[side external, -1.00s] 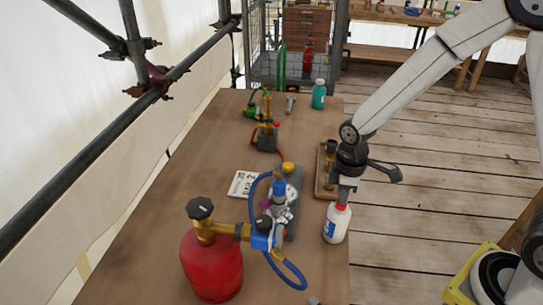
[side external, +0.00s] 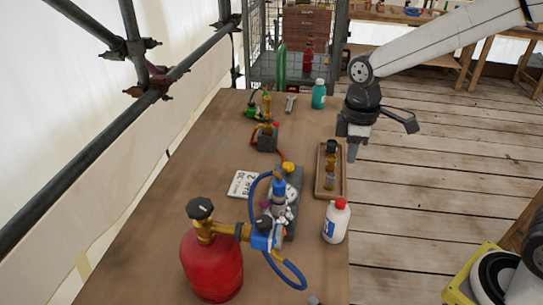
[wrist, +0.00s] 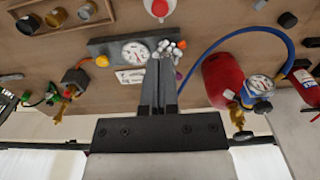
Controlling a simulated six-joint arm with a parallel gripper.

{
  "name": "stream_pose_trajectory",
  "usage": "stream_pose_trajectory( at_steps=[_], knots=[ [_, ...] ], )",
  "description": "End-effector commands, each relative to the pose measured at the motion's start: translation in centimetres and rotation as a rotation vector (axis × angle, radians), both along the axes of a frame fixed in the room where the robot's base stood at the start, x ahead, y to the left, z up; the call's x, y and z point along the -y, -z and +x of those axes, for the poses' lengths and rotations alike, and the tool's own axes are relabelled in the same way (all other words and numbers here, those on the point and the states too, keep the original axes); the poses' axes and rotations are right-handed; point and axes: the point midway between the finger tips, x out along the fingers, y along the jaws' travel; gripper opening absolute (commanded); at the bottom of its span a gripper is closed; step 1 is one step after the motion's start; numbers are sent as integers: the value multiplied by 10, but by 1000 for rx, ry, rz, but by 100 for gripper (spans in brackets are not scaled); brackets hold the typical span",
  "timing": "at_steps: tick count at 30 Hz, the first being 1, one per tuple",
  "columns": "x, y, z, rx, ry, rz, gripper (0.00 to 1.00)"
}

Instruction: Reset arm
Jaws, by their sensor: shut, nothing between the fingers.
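My gripper (side external: 353,152) hangs in the air above the right edge of the workbench, beyond the white bottle. In the wrist view the two fingers (wrist: 158,68) are together with nothing between them. The white bottle with a red cap (side external: 336,222) stands upright on the bench near its right edge, apart from my gripper. It also shows at the top of the wrist view (wrist: 158,8). A wooden tray (side external: 321,192) with small brass and grey fittings lies on the bench below my gripper.
A red gas cylinder (side external: 212,262) with a brass valve and blue hose stands at the bench's near end. A grey gauge block (side external: 292,222), a white card (side external: 242,184), a small torch block (side external: 266,138) and a teal bottle (side external: 319,95) stand around. The bench's left side is mostly clear.

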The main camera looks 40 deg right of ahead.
Motion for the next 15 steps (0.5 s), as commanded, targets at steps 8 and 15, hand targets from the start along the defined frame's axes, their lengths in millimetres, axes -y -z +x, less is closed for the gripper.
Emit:
stream_pose_trajectory(
  at_steps=[8, 15],
  knots=[
    [0, -2, 0, 1, 0, 0, 0],
    [2, 2, -3, 8, 30, 1, 0]
  ],
)
